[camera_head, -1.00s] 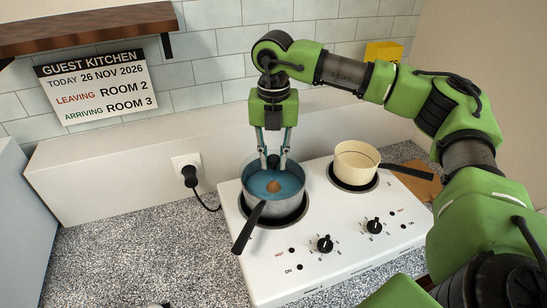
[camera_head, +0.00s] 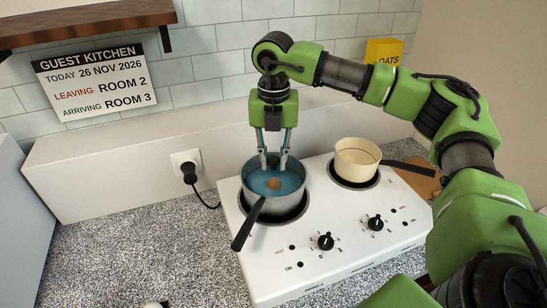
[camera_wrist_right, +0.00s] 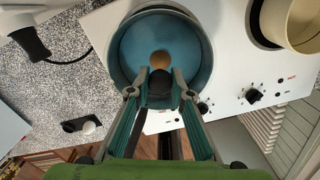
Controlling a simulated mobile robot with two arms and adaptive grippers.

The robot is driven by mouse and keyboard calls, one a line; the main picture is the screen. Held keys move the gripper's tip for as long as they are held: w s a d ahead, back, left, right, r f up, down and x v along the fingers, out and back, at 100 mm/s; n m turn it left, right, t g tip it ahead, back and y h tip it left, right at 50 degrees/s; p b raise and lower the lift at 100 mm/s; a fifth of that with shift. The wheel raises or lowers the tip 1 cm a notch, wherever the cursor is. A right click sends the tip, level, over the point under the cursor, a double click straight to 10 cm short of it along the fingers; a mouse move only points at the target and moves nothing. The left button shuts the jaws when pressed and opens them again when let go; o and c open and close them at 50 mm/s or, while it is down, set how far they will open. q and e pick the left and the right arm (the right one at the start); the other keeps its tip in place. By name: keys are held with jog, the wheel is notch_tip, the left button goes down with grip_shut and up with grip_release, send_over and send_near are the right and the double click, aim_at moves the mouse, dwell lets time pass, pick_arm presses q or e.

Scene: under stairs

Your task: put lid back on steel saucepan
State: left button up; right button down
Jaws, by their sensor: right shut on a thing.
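The steel saucepan (camera_head: 285,204) stands on the left hotplate, its black handle (camera_head: 248,224) toward the front left. My right gripper (camera_head: 274,166) points down over the pan, shut on a dark knob (camera_wrist_right: 159,92). The knob appears to belong to a bluish, see-through lid (camera_wrist_right: 132,50) across the pan's opening. A round brown thing (camera_head: 274,183) shows in the blue area, also in the right wrist view (camera_wrist_right: 160,57). I cannot tell whether the lid touches the rim all round. My left gripper is not in view.
A cream saucepan (camera_head: 356,159) stands on the right hotplate, its dark handle pointing right. The white hob (camera_head: 335,244) has black dials at the front. A plug (camera_head: 188,172) and cord are left of it. A yellow oats box (camera_head: 383,51) stands behind. Speckled counter at left is mostly clear.

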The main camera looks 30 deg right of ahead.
jog(key=c, duration=1.3)
grip_release()
jog(key=shift+o, duration=0.2)
jog(key=shift+r+p, duration=1.95)
jog(key=shift+r, duration=1.05)
